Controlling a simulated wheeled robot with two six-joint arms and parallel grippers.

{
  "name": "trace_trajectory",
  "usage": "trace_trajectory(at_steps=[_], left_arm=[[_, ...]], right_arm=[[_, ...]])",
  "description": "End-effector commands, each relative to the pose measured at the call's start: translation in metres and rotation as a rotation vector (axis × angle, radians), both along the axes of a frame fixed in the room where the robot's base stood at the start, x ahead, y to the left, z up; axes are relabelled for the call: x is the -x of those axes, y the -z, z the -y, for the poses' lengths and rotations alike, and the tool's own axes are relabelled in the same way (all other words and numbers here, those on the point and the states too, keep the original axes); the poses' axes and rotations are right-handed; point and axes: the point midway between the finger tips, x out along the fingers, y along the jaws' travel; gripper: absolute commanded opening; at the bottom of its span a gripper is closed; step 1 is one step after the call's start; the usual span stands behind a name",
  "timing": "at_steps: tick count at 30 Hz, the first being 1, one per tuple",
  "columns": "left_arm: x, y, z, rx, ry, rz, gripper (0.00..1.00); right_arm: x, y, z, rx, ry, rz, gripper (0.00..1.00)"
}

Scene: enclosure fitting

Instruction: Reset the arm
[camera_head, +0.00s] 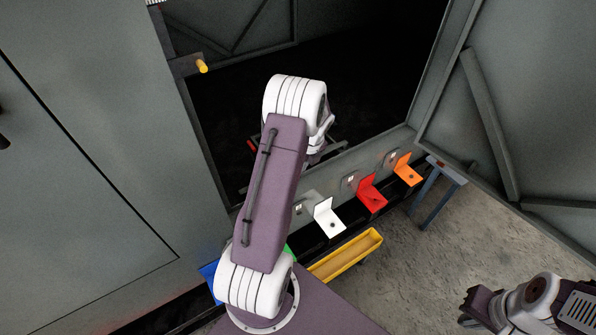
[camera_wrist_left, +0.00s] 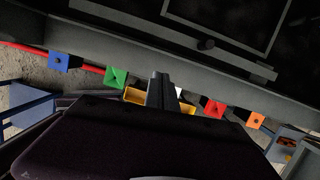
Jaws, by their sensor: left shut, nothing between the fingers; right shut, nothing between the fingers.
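My left arm reaches up the middle of the head view into the dark enclosure opening, and its wrist hides most of the left gripper there. In the left wrist view the left gripper (camera_wrist_left: 161,90) is shut and empty, its fingers together in front of the row of coloured brackets. My right gripper (camera_head: 470,307) is at the lower right of the head view, over the concrete floor, shut and apart from everything else.
Along the sill sit white (camera_head: 329,218), red (camera_head: 371,195), orange (camera_head: 407,170), green (camera_wrist_left: 116,77) and blue (camera_wrist_left: 58,62) brackets. A yellow tray (camera_head: 345,257) lies before them. A blue-grey stand (camera_head: 444,171) is by the open door (camera_head: 540,90). Floor is free at the right.

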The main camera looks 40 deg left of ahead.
Motion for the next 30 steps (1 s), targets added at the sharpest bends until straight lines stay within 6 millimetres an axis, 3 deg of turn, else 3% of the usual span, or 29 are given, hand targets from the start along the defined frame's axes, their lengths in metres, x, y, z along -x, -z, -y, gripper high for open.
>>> trace_trajectory(at_steps=[4,16,19,21,23,26,27,30], left_arm=[[0.001,-0.015,0.004,0.0,0.001,0.0,0.0],[0.0,-0.017,0.007,0.001,0.008,-0.001,0.0],[-0.017,-0.042,0.021,-0.014,0.05,0.04,0.0],[-0.028,-0.077,0.044,-0.026,0.103,0.087,0.0],[-0.022,-0.107,0.077,-0.012,0.146,0.115,0.0],[0.012,-0.139,0.136,0.074,0.012,0.174,0.0],[0.032,-0.145,0.157,0.124,-0.117,0.198,0.0],[0.08,-0.148,0.191,0.229,-0.483,0.23,0.0]], right_arm=[[0.0,-0.003,0.0,0.0,0.0,0.0,0.0],[0.0,-0.004,0.0,0.0,0.0,0.0,0.0],[0.0,-0.009,0.0,0.0,0.0,0.0,0.0],[0.0,-0.016,0.0,0.0,0.0,0.0,0.0],[0.0,-0.023,0.0,0.0,0.0,0.0,0.0],[0.0,-0.031,0.0,0.0,0.0,0.0,0.0],[0.0,-0.034,0.0,0.0,0.0,0.0,0.0],[0.0,-0.038,0.0,0.0,0.0,0.0,0.0]])
